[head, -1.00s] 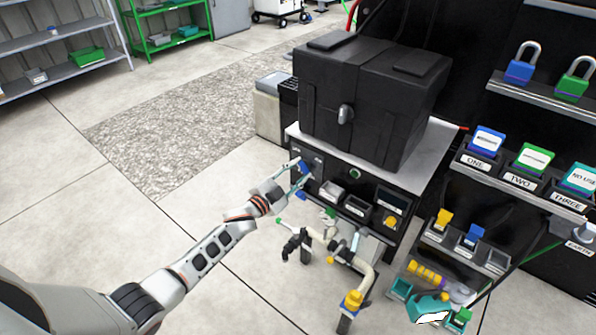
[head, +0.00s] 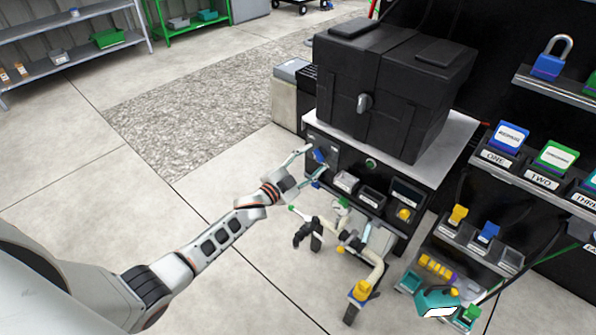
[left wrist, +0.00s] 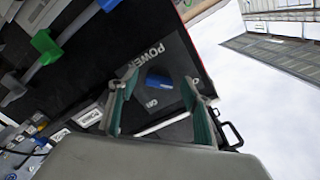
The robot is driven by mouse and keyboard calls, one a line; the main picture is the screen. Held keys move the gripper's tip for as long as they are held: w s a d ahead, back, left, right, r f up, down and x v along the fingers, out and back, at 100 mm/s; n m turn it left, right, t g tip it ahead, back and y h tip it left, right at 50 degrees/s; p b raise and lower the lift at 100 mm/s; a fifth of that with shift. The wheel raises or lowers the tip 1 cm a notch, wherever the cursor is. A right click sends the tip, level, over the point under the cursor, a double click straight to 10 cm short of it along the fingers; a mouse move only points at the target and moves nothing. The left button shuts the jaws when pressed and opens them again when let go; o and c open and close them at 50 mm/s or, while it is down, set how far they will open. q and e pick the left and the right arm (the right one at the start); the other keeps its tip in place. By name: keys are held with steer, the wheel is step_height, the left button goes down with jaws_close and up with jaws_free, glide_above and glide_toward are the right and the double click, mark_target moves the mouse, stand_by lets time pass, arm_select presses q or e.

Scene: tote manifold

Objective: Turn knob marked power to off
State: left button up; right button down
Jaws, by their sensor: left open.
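The power knob (head: 319,156) is a small blue lever on the dark front panel (head: 334,164) under the black case. It also shows in the left wrist view (left wrist: 158,82), with the word POWER beside it and an ON mark close by. Another mark is partly hidden by a finger. My left gripper (head: 312,163) is open, with one finger on each side of the knob; it also shows in the left wrist view (left wrist: 160,88). I cannot tell whether the fingers touch the knob or exactly which mark it points at. My right gripper is out of view.
The black case (head: 395,85) stands on a white-topped cart (head: 462,140). Small bins (head: 346,182) and a yellow knob (head: 404,214) are right of the power knob. Cream pipework (head: 372,270) stands below. A black rack with labelled bins (head: 507,140) is at right. Floor at left is clear.

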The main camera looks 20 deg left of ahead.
arm_select(q)
steer(key=v, duration=1.1)
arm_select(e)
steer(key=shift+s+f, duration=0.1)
arm_select(q)
steer(key=shift+d, duration=0.1)
steer(key=s+d+f+n+g+y+p, duration=0.1)
steer(key=s+d+f+n+g+p, duration=0.1)
steer(key=s, duration=0.9)
steer(key=s+d+f+n+g+y+p, duration=0.1)
steer(key=s+d+f+n+g+p, duration=0.1)
steer(key=s, duration=0.8)
steer(key=s+d+f+n+g+y+p, duration=0.1)
steer(key=s+d+f+n+g+p, duration=0.1)
steer(key=s, duration=0.9)
steer(key=n+p, duration=0.1)
steer(key=n, duration=0.1)
steer(key=shift+s+d+f+n+g+y, duration=0.3)
steer(key=shift+d+f, duration=0.05)
steer(key=shift+f, duration=0.05)
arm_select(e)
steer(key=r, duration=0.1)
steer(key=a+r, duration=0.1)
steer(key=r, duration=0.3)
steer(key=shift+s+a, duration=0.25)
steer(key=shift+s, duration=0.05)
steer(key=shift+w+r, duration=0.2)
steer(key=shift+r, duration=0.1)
